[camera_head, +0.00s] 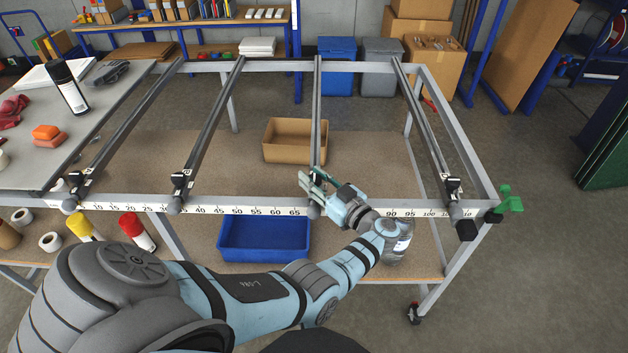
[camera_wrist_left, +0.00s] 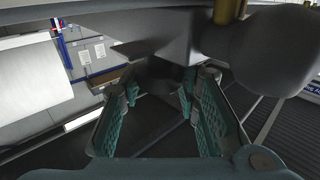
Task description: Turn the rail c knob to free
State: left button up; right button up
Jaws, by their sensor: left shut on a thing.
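My left gripper (camera_head: 312,190) reaches in from the right at the front end of the third rail (camera_head: 317,120), near the 70 mark of the ruler strip. In the left wrist view its green-padded fingers (camera_wrist_left: 165,88) close around a dark part at the rail's end, most likely the rail c knob (camera_wrist_left: 165,73). The fingers hide most of it, so its setting cannot be read. A large rounded grey end piece (camera_wrist_left: 275,50) sits just beside the fingers; it also shows below the gripper in the head view (camera_head: 313,211). My right gripper is not in view.
Similar rails with dark end fittings stand at the left (camera_head: 180,182) and right (camera_head: 452,186). A green clamp (camera_head: 507,200) juts out at the right corner.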

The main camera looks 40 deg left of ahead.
pick_arm(q)
jog(key=shift+n+g+b, duration=0.4)
jog(key=shift+g+b, duration=0.1)
jog(key=shift+g, duration=0.1)
jog(key=o, duration=1.1)
jog(key=shift+o, duration=0.2)
jog(key=s+d, duration=0.1)
jog(key=d, duration=1)
jog(key=shift+s+d, duration=0.3)
jog(key=shift+d, duration=0.1)
